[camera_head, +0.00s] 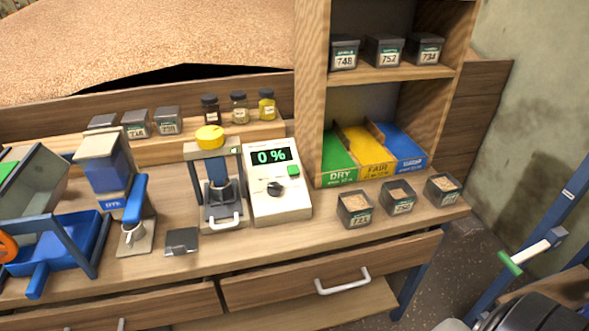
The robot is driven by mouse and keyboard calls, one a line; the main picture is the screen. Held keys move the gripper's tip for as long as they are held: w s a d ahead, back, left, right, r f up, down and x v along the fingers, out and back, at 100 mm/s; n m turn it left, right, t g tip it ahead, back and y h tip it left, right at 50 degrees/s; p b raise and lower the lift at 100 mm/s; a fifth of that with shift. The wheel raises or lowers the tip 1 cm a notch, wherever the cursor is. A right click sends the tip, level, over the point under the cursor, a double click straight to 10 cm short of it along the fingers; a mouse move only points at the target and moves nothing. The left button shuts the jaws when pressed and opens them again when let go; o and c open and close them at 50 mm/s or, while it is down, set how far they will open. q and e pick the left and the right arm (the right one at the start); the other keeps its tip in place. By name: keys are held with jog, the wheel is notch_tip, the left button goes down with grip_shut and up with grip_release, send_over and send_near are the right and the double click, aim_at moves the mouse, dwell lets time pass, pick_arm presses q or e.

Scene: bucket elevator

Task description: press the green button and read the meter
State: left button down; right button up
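The meter (290,207) is a white box standing on the wooden bench, near the middle of the camera_head view. The small green button (293,170) is on the meter's face, just below the right end of the display. A black knob (274,188) is below and left of the button. Nothing covers the meter's face. Neither of my grippers shows in this view.
A press-like device with a yellow knob (210,137) stands close to the meter's left. Small sample boxes (355,211) sit to its right, before green, yellow and blue bins (362,150). Jars (239,107) stand behind. Bench space before the meter is clear.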

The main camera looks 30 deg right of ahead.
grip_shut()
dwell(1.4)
